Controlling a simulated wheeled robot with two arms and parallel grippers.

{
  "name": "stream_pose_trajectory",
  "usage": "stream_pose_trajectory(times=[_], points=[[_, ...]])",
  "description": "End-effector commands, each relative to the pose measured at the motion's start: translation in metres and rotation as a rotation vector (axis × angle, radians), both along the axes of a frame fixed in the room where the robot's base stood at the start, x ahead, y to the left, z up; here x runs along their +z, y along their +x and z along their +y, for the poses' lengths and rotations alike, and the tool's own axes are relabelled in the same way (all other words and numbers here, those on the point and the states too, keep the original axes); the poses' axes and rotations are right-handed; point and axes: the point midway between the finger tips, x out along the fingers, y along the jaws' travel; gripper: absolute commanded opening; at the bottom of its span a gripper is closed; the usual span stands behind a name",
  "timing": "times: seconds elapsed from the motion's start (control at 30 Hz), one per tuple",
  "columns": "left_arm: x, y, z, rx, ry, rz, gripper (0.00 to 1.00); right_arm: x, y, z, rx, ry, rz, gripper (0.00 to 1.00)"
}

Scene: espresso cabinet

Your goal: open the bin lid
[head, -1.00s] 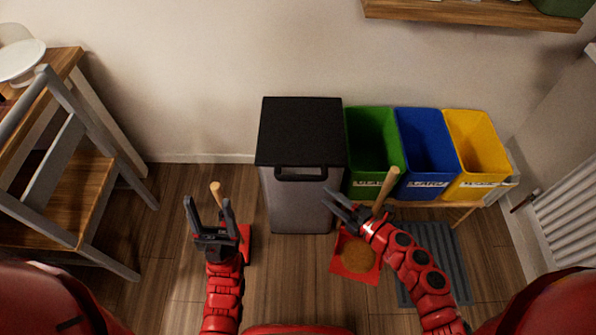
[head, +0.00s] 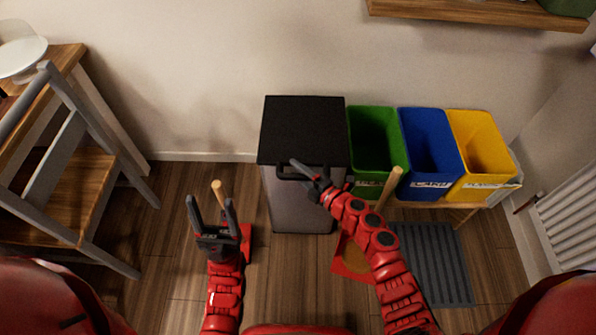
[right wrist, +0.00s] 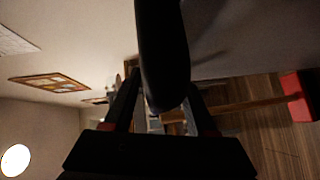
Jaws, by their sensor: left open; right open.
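The bin (head: 299,205) has a grey body and a flat black lid (head: 303,128), which is shut. A black handle (head: 284,173) sticks out at the lid's front edge and is partly covered by my right gripper. My right gripper (head: 289,170) is open at this handle, its fingers pointing left. In the right wrist view a dark rounded bar, apparently the handle (right wrist: 163,50), reaches down between the open fingers (right wrist: 163,108); whether they touch it I cannot tell. My left gripper (head: 211,202) is open and empty, in front of the bin and to its left.
Green (head: 376,140), blue (head: 428,145) and yellow (head: 480,145) open bins stand right of the bin. A red dustpan (head: 350,262) with an upright wooden stick (head: 390,188) is under my right arm.

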Motion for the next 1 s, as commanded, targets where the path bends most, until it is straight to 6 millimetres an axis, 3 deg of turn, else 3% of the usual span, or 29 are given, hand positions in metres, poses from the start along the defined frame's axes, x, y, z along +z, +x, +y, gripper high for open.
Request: stream_pose_trajectory(times=[0.07,0.37,1.0], points=[[0.0,0.0,0.0,0.0,0.0,0.0,0.66,0.0002,0.0,-0.0001,0.0,0.0,0.0,0.53],[-0.0001,0.0,0.0,0.0,0.0,0.0,0.66,-0.0006,-0.0003,-0.0006,-0.001,-0.001,0.001,0.0],[-0.0005,0.0,0.0,0.0,0.0,0.0,0.66,-0.0047,-0.0019,-0.0015,-0.001,-0.006,0.006,0.0]])
